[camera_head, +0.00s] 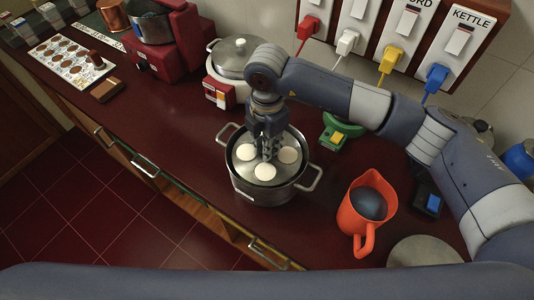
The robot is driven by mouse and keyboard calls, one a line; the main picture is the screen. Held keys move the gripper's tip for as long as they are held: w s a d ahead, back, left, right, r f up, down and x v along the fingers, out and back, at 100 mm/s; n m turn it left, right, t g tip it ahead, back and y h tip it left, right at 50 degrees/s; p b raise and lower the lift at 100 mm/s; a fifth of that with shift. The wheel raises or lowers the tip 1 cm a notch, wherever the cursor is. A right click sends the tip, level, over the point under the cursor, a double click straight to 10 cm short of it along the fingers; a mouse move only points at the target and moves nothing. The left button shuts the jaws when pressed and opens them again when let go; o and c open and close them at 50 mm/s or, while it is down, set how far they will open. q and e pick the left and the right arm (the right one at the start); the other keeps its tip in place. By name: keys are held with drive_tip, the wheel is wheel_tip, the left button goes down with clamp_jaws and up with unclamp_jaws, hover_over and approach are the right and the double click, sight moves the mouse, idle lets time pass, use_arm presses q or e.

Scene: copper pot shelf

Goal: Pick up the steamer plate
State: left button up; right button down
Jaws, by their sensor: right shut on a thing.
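The steamer plate (241,168) is a round grey metal disc with several pale round cakes on it. It sits in the mouth of a two-handled steel pot (262,194) on the dark red counter. My right gripper (268,157) points straight down at the middle of the plate, between the pale cakes. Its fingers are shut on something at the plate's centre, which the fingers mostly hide. I cannot tell whether the plate is lifted off the pot. My left gripper is not in view; a grey arm link of mine crosses the bottom edge.
An orange jug (352,215) stands right of the pot. Behind are a white cooker with a lidded pot (235,58), a green scale-like object (338,134) and a wall panel with coloured plugs (398,40). A spotted tray (72,62) lies far left. The counter left of the pot is clear.

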wheel_tip(320, 180, up, 6)
drive_tip(key=shift+b, duration=0.75)
drive_tip(key=shift+r, duration=0.35)
wheel_tip(320, 180, up, 4)
drive_tip(key=p, duration=0.3)
drive_tip(key=shift+f+p, duration=0.1)
drive_tip(key=shift+p, duration=0.3)
drive_tip(key=shift+f, duration=0.1)
